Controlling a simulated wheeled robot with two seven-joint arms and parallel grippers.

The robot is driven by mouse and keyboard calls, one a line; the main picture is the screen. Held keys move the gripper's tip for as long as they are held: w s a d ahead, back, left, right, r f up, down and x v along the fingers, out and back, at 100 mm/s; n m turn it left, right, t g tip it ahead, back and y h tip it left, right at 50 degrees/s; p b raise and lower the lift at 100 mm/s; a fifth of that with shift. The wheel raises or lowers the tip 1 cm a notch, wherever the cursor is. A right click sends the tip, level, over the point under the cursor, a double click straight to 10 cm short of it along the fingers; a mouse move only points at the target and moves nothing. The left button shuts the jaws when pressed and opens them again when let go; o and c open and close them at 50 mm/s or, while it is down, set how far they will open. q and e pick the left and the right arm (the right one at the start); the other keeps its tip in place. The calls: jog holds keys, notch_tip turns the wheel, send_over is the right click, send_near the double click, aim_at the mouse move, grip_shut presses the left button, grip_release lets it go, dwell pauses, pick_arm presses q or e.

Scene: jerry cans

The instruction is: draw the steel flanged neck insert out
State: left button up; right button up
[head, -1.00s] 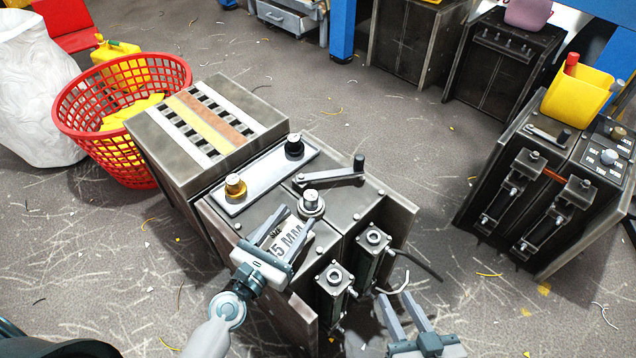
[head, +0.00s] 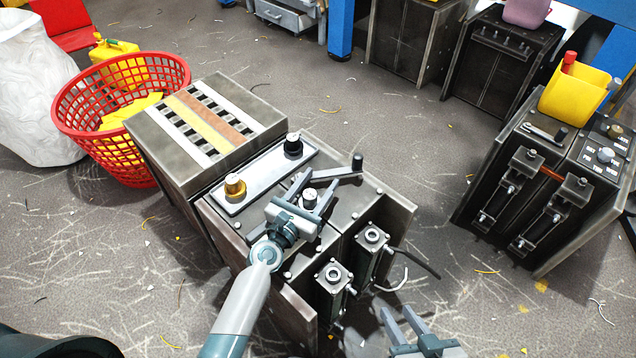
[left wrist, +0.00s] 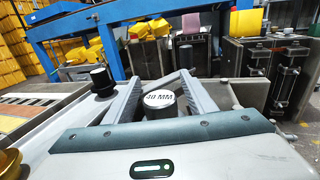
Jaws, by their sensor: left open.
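The steel flanged neck insert (head: 310,200) stands upright in the top of the machine (head: 347,205). In the left wrist view, its round cap (left wrist: 160,99) reads "40 MM". My left gripper (head: 316,186) is open, with one finger on each side of this insert; in the left wrist view, its fingers (left wrist: 155,84) flank the cap with gaps. The gripper hides the insert's base and part of the machine top. My right gripper (head: 401,312) is open and empty, low in front of the machine.
A brass-coloured insert (head: 234,187) and a black-capped insert (head: 293,145) stand on a pale plate (head: 264,181). A crank handle (head: 358,163) is just behind the steel insert. Two clamp-like posts (head: 334,276) are at the front. A red basket (head: 75,128) stands left.

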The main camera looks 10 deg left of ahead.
pick_arm(q)
jog(key=c, duration=1.2)
jog(key=shift+c, duration=0.2)
jog(key=shift+r+p, duration=0.8)
jog(key=shift+r+p, duration=2.35)
jog(key=shift+p, duration=0.1)
